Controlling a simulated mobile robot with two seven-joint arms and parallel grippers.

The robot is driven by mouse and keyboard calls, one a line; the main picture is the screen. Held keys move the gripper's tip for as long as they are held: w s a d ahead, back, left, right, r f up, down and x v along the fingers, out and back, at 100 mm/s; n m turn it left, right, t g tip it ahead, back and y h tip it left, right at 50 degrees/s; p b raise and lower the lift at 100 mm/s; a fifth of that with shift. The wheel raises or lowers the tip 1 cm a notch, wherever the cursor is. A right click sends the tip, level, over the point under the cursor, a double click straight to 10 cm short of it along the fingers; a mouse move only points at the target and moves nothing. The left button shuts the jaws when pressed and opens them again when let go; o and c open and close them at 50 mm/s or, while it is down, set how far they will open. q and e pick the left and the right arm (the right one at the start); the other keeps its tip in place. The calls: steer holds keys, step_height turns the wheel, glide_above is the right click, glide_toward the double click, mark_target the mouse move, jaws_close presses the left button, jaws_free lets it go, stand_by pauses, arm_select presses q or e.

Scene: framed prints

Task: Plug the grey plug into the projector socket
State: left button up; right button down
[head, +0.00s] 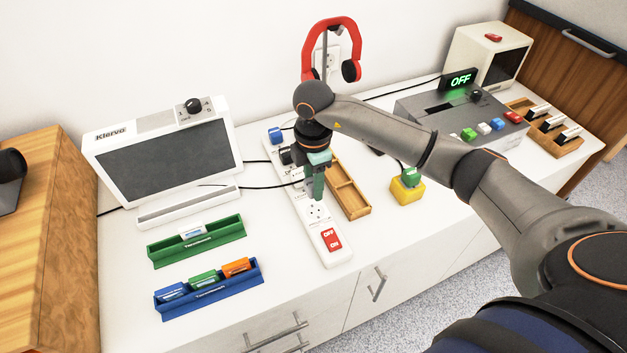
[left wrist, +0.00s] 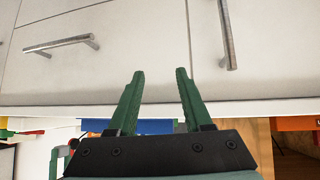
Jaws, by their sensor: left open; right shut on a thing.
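A long white power strip (head: 335,257) with sockets and a red OFF/ON switch (head: 331,238) lies on the white counter. Socket labels are too small to read, so I cannot tell which is the projector's. My right gripper (head: 317,192) points down over the strip, just behind a bare socket (head: 317,210). It is shut on what looks like the grey plug, mostly hidden by the fingers; a black cable runs to it from the left. I cannot tell whether the plug touches the strip. My left gripper (left wrist: 155,95) is open and empty, facing the cabinet drawers in the left wrist view.
A blue plug (head: 275,135) and a dark plug (head: 286,156) sit at the strip's far end. A wooden tray (head: 348,188) lies right of it; a green plug (head: 411,177) rests on a yellow block (head: 406,193). A monitor (head: 168,155) and green and blue racks stand left.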

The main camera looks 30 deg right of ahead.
mark_target(313, 208)
steer(key=shift+f+b, duration=1.9)
steer(key=shift+f, duration=0.6)
steer(key=shift+p, duration=0.5)
steer(key=shift+f+b, duration=0.4)
steer(key=shift+f, duration=0.25)
stand_by(0.4)
steer(key=shift+c, duration=1.4)
jaws_free()
step_height(313, 208, up, 13)
steer(key=shift+f, duration=0.15)
steer(key=shift+s+f, duration=0.1)
